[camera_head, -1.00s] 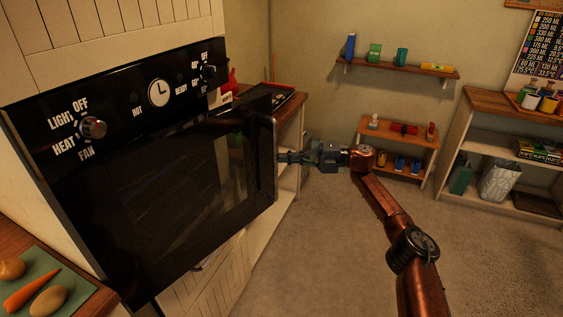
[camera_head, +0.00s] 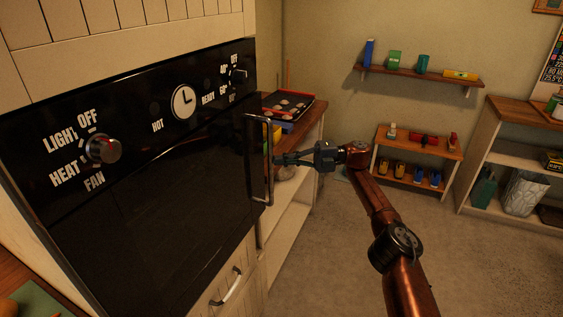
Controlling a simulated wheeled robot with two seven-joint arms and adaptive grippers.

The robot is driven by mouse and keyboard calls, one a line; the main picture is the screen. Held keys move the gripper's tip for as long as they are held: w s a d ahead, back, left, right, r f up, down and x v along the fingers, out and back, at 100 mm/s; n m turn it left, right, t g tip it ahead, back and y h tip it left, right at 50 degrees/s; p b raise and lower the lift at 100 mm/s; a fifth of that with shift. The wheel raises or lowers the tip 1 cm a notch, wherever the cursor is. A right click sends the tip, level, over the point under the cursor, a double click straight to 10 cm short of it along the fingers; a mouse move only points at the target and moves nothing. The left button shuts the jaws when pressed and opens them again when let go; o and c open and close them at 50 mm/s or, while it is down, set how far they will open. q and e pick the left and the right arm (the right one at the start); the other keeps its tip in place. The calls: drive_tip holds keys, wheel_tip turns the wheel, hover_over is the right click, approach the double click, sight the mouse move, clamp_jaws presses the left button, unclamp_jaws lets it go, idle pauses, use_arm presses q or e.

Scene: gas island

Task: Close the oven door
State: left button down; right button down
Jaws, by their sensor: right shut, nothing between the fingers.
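The black oven door (camera_head: 170,210) lies flush, or nearly so, with the oven front under the control panel (camera_head: 150,115). I see no clear gap along its visible edges. Its vertical bar handle (camera_head: 269,165) is at the door's right edge. My right gripper (camera_head: 276,160) is shut and empty, with its fingertips at the outer side of the handle. I cannot tell whether they touch it. My right arm comes in from the lower right. My left gripper is not in view.
A lower cabinet handle (camera_head: 227,287) is below the oven. A wooden counter (camera_head: 302,130) with a dark tray (camera_head: 290,103) stands behind the door. Wall shelves (camera_head: 420,77) and a low rack (camera_head: 415,150) are at the back. The floor (camera_head: 330,260) is clear.

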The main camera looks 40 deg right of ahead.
drive_tip(key=shift+s+d+r, duration=0.25)
drive_tip(key=shift+s+d, duration=0.1)
drive_tip(key=shift+s, duration=0.15)
drive_tip(key=shift+w+r, duration=0.1)
drive_tip(key=shift+r, duration=0.1)
wheel_tip(320, 180, up, 10)
drive_tip(key=shift+s, duration=0.25)
drive_tip(key=shift+f, duration=0.15)
